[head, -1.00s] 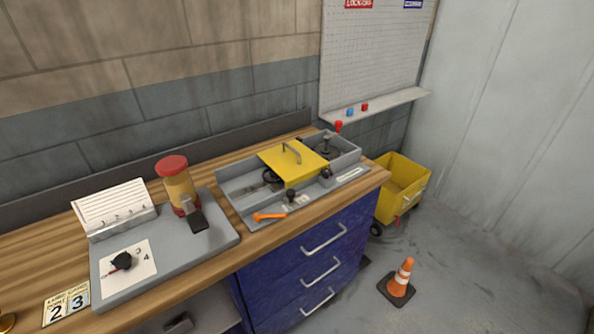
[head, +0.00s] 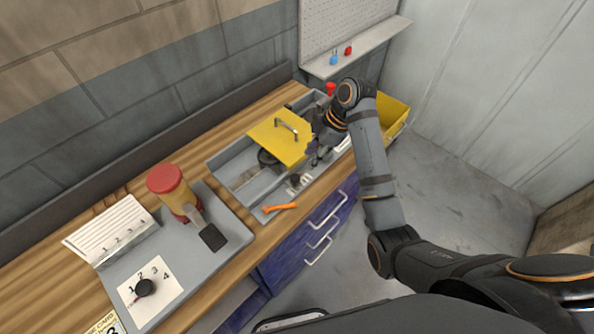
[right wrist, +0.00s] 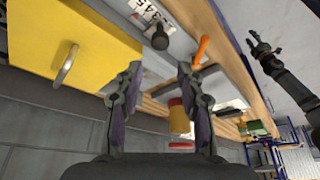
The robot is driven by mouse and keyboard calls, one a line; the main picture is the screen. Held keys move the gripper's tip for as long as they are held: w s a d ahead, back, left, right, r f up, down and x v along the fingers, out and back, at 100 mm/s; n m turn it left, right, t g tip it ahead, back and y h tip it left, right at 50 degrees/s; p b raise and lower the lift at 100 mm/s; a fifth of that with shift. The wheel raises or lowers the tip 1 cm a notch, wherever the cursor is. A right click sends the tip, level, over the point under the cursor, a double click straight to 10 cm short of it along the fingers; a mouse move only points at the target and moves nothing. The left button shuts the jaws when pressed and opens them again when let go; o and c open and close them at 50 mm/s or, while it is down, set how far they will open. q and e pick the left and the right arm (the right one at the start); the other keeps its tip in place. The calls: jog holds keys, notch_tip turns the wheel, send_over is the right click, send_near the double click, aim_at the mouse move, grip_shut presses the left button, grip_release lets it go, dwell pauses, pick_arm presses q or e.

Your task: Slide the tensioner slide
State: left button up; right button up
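A grey machine tray (head: 222,162) with a yellow lid (head: 272,138) stands on the bench. A black knob (head: 295,180) sits beside a marked plate on its front ledge; the knob (right wrist: 160,38) and plate (right wrist: 143,12) also show in the right wrist view. I cannot tell surely which part is the tensioner slide. My right gripper (head: 316,152) is over the tray's right part, beside the lid, hiding what is under it. In the right wrist view its fingers (right wrist: 156,82) are apart with nothing between them. My left gripper (right wrist: 264,45) shows small there, fingers apart, away from the tray.
An orange handle (head: 279,207) lies on the front ledge. A grey board (head: 222,220) with a red-topped yellow canister (head: 172,192) and a numbered dial (head: 145,287) stands to the left. A shelf (head: 372,45) is behind; a yellow cart (head: 394,112) stands beyond the bench's right end.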

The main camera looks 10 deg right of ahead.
aim_at(296, 177)
jog(key=p+x, duration=0.2)
jog(key=x, duration=0.7)
jog(key=shift+s+a+f+p, duration=0.1)
jog(key=shift+a+f+p, duration=0.1)
jog(key=shift+f+p, duration=0.15)
jog(key=shift+a+f, duration=0.2)
jog(key=shift+f, duration=0.25)
grip_shut()
